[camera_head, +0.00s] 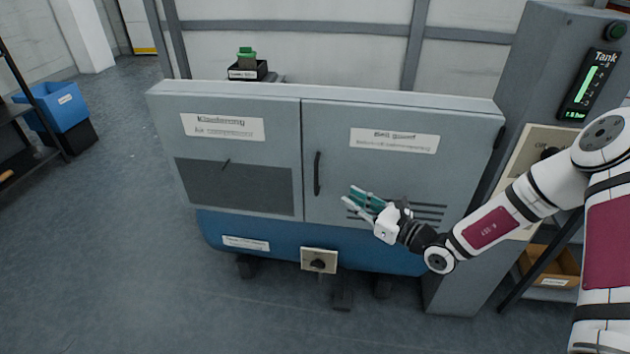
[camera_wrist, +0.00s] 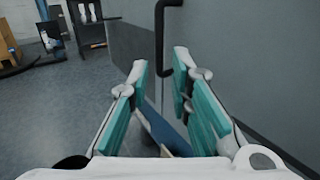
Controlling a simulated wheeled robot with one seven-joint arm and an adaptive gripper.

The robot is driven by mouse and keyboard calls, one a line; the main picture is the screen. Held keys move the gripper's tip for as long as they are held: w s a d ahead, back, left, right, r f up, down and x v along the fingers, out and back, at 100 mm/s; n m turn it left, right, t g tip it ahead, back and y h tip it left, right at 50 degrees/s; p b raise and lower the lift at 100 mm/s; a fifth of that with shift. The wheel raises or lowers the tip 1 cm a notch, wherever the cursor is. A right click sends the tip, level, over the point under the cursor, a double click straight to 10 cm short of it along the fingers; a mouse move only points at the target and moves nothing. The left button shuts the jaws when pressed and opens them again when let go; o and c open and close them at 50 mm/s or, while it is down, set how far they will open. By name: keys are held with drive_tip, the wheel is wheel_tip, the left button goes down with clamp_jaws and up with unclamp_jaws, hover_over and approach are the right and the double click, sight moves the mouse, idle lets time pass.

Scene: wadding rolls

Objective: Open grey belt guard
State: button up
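The grey belt guard (camera_head: 385,175) is the right-hand door of a grey cabinet, labelled "Belt guard", and it looks shut. Its dark vertical handle (camera_head: 317,173) is at the door's left edge. In the wrist view the handle (camera_wrist: 160,40) stands ahead, just beyond the fingertips and roughly between them. My gripper (camera_head: 353,202) is open and empty, in front of the door, to the right of and a little below the handle. In the wrist view the teal-padded fingers (camera_wrist: 166,68) are spread apart. The fingers look apart from the handle.
A second grey door (camera_head: 230,150) with a dark panel is at the left. A blue base (camera_head: 270,243) with a small knob box (camera_head: 318,261) is below. A tall grey column (camera_head: 540,75) with a tank gauge stands at the right. The floor (camera_head: 130,230) at the left is clear.

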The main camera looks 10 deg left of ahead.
drive_tip(key=b, duration=0.2)
hover_over(316, 195)
drive_tip(key=shift+w, duration=0.35)
clamp_jaws()
